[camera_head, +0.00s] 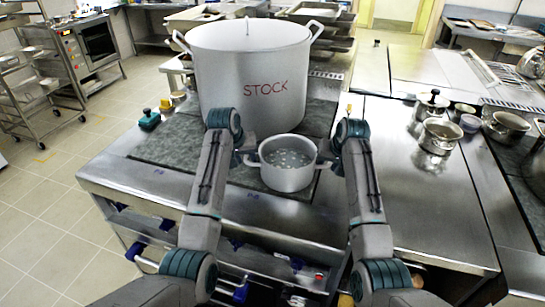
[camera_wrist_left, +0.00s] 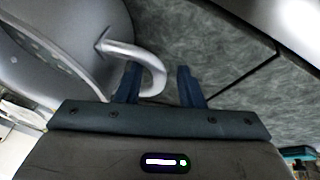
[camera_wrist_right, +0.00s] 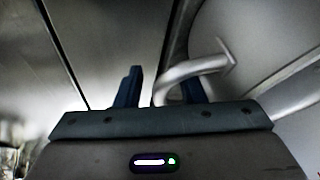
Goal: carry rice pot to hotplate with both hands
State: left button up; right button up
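The rice pot (camera_head: 289,176) is a small silver pot with pale, bubbly contents. It stands upright in front of the large stockpot, over the front edge area of a dark mottled cooking surface (camera_head: 180,150). My left gripper (camera_head: 247,159) is at its left handle; in the left wrist view the handle (camera_wrist_left: 155,75) lies between two spread fingers (camera_wrist_left: 158,88). My right gripper (camera_head: 327,160) is at the right side; in the right wrist view the other handle (camera_wrist_right: 190,68) passes between the spread fingers (camera_wrist_right: 160,90). Neither gripper is visibly closed on a handle.
The tall stockpot (camera_head: 250,75) marked STOCK stands close behind the rice pot. A teal-topped item (camera_head: 149,119) sits to the left. A steel counter (camera_head: 420,205) is largely clear at right, with several small pots, including a lidded one (camera_head: 439,135), farther back.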

jog(key=shift+r, duration=0.15)
pick_arm(q)
jog(key=v, duration=1)
pick_arm(e)
jog(key=v, duration=1.2)
pick_arm(q)
jog(key=shift+f, duration=0.1)
pick_arm(e)
jog(key=shift+s+f, duration=0.15)
jog(key=shift+f, duration=0.05)
